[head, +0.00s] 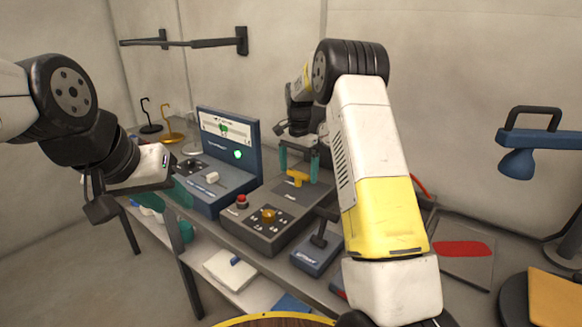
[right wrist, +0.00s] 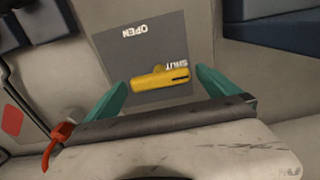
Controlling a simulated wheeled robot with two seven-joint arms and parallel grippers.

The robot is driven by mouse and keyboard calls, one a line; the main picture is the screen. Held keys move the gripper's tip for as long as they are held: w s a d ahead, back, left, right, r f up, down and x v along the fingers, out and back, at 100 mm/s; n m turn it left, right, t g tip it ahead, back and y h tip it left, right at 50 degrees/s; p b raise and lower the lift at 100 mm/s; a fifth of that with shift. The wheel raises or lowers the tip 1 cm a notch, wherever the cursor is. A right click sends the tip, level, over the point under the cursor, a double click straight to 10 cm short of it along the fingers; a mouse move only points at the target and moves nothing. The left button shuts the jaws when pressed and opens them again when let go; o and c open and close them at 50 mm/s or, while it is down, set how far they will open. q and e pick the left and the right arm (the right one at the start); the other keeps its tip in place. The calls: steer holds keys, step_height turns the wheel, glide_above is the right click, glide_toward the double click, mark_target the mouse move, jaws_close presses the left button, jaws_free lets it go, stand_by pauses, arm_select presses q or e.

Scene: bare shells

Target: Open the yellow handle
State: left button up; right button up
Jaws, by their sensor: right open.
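The yellow handle (head: 297,178) sits on the top of a grey control box (head: 262,240) on the bench. In the right wrist view the yellow handle (right wrist: 162,79) lies beside the word SHUT on a grey plate (right wrist: 143,50), with OPEN printed at the plate's other end. My right gripper (head: 300,165) is open above the handle. Its teal fingers (right wrist: 160,90) stand on either side of the handle, with gaps showing. My left gripper (head: 172,190) is off to the left, near the bench's left end. Its fingers are too unclear to tell their state.
A blue panel (head: 227,150) with a gauge and green light stands left of the box. A red button (head: 241,201) and an orange knob (head: 268,215) are close to the handle. A blue lever box (head: 316,255) is in front. A blue lamp (head: 518,163) stands at right.

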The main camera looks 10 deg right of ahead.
steer(key=c, duration=1.3)
steer(key=shift+n, duration=0.3)
steer(key=n, duration=0.3)
steer(key=shift+n, duration=0.3)
steer(key=n, duration=0.4)
steer(key=shift+n, duration=0.3)
steer(key=n, duration=0.4)
steer(key=shift+r+n, duration=0.1)
steer(key=shift+n, duration=2.4)
